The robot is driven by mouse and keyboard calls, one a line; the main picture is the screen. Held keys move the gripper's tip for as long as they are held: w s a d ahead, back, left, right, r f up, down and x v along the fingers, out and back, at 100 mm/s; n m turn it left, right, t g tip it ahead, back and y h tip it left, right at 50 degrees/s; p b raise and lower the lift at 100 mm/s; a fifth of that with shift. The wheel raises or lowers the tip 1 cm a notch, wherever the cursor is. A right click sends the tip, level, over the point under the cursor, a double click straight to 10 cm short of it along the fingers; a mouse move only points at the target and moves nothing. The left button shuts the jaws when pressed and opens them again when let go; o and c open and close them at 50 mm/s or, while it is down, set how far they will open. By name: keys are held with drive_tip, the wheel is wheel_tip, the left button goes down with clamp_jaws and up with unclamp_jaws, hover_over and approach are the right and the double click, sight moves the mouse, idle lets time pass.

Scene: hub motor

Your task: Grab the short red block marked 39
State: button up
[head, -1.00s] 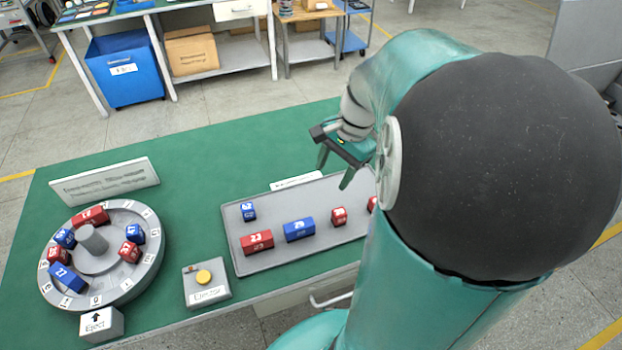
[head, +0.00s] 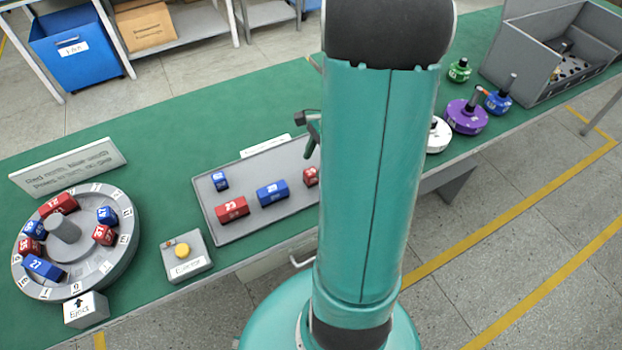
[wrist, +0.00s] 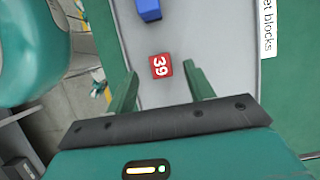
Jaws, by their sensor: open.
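The short red block marked 39 (wrist: 161,66) lies on the grey tray (wrist: 175,98) in the wrist view. My gripper (wrist: 159,72) is open and empty, with one finger on each side of the block in the picture. The block appears just past the fingertips, apart from both. In the head view a short red block (head: 311,176) sits at the edge of my arm, partly hidden; its number is hard to read. One finger of my gripper shows above it there; the rest is behind my arm.
A blue block (wrist: 148,9) lies near 39. The tray also holds a longer red block (head: 232,209), a longer blue block (head: 271,193) and a short blue one (head: 219,180). Left are a yellow-button box (head: 187,258) and a round dial (head: 120,258) carrying blocks. My arm hides the tray's right end.

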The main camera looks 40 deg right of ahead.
sight(311, 171)
drive_tip(key=x, duration=0.4)
drive_tip(key=shift+f, duration=0.45)
drive_tip(key=c, duration=1.1)
drive_tip(key=shift+c, duration=0.2)
drive_tip(key=shift+r, duration=0.1)
